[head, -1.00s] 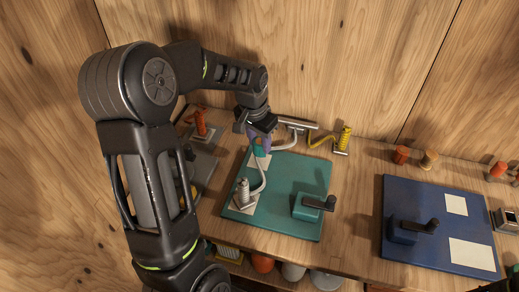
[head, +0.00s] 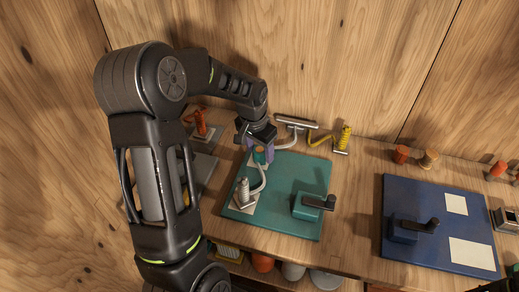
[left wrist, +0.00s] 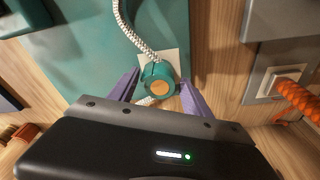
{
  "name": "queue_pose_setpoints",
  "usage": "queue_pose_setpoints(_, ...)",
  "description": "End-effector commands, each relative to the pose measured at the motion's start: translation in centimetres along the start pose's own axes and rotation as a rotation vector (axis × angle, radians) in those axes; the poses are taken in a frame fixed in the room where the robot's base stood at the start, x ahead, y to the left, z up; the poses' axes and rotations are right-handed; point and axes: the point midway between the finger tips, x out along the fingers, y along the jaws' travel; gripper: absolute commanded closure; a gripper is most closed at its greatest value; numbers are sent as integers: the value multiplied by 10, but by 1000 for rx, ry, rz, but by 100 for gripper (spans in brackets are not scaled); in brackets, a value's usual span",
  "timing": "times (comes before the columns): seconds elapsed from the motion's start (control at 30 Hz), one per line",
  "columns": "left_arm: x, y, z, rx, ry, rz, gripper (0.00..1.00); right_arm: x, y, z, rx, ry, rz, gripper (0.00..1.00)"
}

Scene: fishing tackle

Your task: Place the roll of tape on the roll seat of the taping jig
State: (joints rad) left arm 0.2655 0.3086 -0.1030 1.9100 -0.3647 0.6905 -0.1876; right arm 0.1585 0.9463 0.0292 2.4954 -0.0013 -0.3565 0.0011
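The teal board (head: 290,175) of the jig carries a white pad (left wrist: 173,58) at its far left corner. A teal roll with an orange centre (head: 259,155), which I take for the tape, is at this pad; it also shows in the left wrist view (left wrist: 160,80). A pale braided cord (left wrist: 138,35) runs over the board to the roll's edge. My left gripper (head: 263,150) points down around the roll. Its purple fingers (left wrist: 160,88) stand on either side with narrow gaps, so it looks open. The roll's underside is hidden. My right gripper is not clearly in view.
A coiled post (head: 242,192) and a dark-handled clamp (head: 312,205) stand on the teal board. A grey board with an orange post (head: 200,125) lies to the left, a blue board (head: 440,225) to the right. A yellow coil (head: 344,138) stands behind.

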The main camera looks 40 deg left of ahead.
Motion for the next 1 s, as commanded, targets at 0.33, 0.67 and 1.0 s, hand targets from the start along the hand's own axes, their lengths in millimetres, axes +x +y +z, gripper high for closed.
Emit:
queue_pose_setpoints(0.33, -5, 0, -1, 0, 0, 0, 41, -4, -2, 0, 0, 0, 0, 64)
queue_pose_setpoints(0.67, -52, 0, -2, 1, 6, -2, 41, -1, 0, 0, 0, 0, 0, 64)
queue_pose_setpoints(1.0, -114, 0, -1, 0, 3, -1, 41, 0, 0, 0, 0, 0, 0, 64)
